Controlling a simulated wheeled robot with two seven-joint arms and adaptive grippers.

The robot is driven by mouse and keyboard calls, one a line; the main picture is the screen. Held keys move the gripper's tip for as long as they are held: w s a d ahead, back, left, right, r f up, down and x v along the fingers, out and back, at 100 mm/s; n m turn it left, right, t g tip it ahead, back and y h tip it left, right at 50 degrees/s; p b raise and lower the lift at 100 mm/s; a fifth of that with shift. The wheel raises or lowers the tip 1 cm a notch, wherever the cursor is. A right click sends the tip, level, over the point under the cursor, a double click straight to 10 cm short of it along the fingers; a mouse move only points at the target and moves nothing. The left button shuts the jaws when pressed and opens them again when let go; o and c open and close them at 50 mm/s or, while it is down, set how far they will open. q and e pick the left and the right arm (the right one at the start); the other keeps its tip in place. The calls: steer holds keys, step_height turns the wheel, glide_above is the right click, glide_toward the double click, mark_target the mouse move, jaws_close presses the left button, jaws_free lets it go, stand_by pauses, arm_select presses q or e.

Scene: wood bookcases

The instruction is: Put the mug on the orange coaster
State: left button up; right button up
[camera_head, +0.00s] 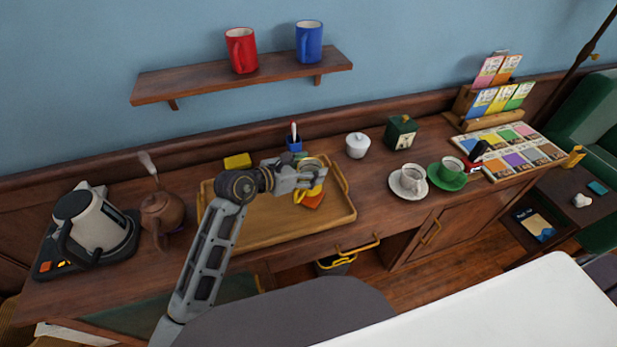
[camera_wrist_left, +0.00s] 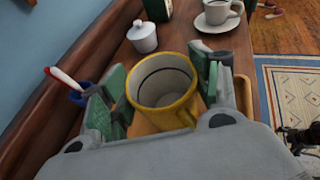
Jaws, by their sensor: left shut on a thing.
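The yellow mug (camera_wrist_left: 163,88) stands between the green-padded fingers of my left gripper (camera_wrist_left: 160,88) in the left wrist view, its open top toward the camera and its handle at the lower right. The left gripper is shut on it. In the head view the gripper (camera_head: 308,178) hides most of the mug, and a bit of yellow (camera_head: 299,196) shows below it. The orange coaster (camera_head: 314,201) lies on the wooden tray (camera_head: 262,236), partly hidden under the gripper and mug. I cannot tell whether the mug touches the coaster.
A blue cup with a brush (camera_head: 294,144) and a yellow block (camera_head: 237,161) stand behind the tray. A white lidded pot (camera_head: 358,145) is to its right, with cups on saucers beyond. The tray's front is clear.

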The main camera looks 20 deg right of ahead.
arm_select(q)
steer(key=shift+f, duration=1.9)
steer(key=o, duration=0.8)
steer(key=shift+f, duration=0.1)
steer(key=o, duration=0.4)
steer(key=shift+a+r, duration=0.1)
steer(key=shift+r, duration=0.1)
steer(key=shift+v, duration=0.9)
steer(key=v, duration=1)
steer(key=shift+b, duration=0.3)
arm_select(e)
steer(key=shift+s+a+f, duration=0.15)
steer(key=shift+s+f, duration=0.15)
steer(key=shift+s, duration=0.4)
